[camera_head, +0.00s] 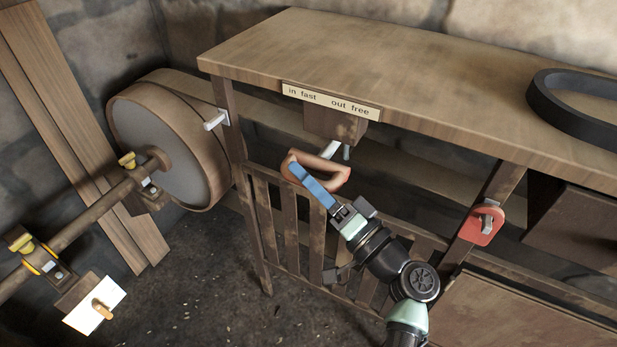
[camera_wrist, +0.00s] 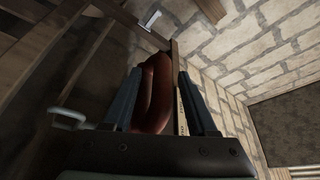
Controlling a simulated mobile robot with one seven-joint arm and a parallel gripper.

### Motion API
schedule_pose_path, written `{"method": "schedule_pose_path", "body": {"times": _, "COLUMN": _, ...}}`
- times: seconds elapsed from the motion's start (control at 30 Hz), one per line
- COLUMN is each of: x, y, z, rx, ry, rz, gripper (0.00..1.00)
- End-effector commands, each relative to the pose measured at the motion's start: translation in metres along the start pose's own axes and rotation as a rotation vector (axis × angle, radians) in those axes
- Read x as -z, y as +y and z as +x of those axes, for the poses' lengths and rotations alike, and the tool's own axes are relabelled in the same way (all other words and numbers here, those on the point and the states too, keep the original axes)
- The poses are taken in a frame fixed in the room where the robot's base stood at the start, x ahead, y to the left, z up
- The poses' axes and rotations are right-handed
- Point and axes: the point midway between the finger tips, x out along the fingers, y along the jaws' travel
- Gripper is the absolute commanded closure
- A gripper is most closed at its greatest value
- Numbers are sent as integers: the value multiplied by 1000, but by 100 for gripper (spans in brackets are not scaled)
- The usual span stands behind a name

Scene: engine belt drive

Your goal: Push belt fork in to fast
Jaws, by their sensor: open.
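The belt fork handle (camera_head: 340,179) is a reddish-brown loop on a short light rod (camera_head: 331,150), below the bench's front edge. Above it a label (camera_head: 331,101) reads "in fast" on the left and "out free" on the right. My gripper (camera_head: 299,172) has blue fingers and reaches the left part of the loop. In the wrist view the loop (camera_wrist: 154,97) lies between the two open, spread fingers (camera_wrist: 162,88). Whether either finger touches it, I cannot tell. The fork itself is hidden under the bench.
The wooden bench (camera_head: 400,75) overhangs the handle, with a slatted rail (camera_head: 290,225) below it. A large drum (camera_head: 170,140) and a shaft (camera_head: 95,215) stand left. A red tag-like part (camera_head: 481,225) hangs on the right post. A black belt ring (camera_head: 560,118) lies on the bench.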

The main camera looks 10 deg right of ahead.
Motion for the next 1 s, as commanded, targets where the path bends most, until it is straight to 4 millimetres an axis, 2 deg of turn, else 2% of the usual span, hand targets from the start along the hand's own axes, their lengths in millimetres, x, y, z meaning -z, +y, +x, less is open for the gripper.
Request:
{"method": "schedule_pose_path", "body": {"times": 0.17, "x": 0, "y": 1, "z": -19, "rx": -2, "ry": 3, "rz": 1, "gripper": 42}}
{"method": "schedule_pose_path", "body": {"times": 0.4, "x": 0, "y": 2, "z": -73, "rx": -4, "ry": 6, "rz": 0, "gripper": 42}}
{"method": "schedule_pose_path", "body": {"times": 0.6, "x": 0, "y": 1, "z": -110, "rx": -3, "ry": 4, "rz": -1, "gripper": 42}}
{"method": "schedule_pose_path", "body": {"times": 0.8, "x": 1, "y": 0, "z": -127, "rx": -1, "ry": 3, "rz": 0, "gripper": 42}}
{"method": "schedule_pose_path", "body": {"times": 1.0, "x": 1, "y": 0, "z": -130, "rx": -1, "ry": 2, "rz": 0, "gripper": 42}}
